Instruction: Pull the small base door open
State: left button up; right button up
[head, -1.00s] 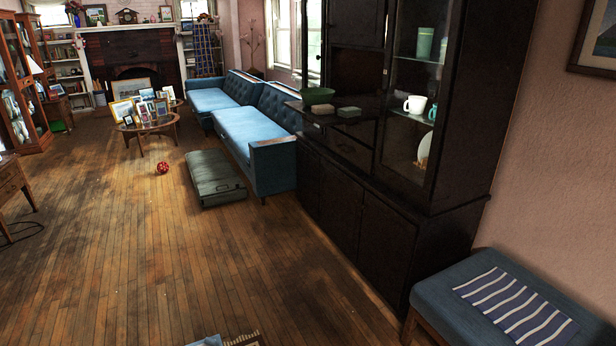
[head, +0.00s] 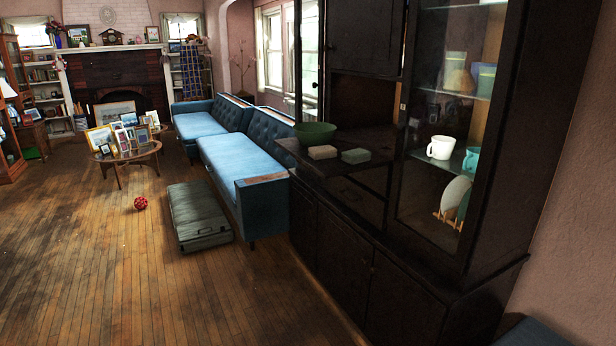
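The tall dark wood cabinet (head: 478,262) stands at the right of the head view, against the pink wall. Its base has several dark door panels: one at the left (head: 303,222), a middle one (head: 342,258) and a right one (head: 403,305). The base doors look shut, and the lower edge of the right one is cut off by the frame. Handles on them are too dark to tell. Neither of my grippers shows in the head view.
A green bowl (head: 315,134) and two small blocks (head: 322,152) sit on the cabinet's ledge. Cups stand behind its upper glass door. A blue sofa (head: 238,165) and a green suitcase (head: 199,216) lie left of it. A red ball (head: 141,203) is on the floor. Open wood floor fills the lower left.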

aim_at(303, 204)
jog(key=i+u, duration=0.2)
jog(key=i, duration=0.8)
jog(key=i+l+u, duration=0.15)
jog(key=i, duration=0.85)
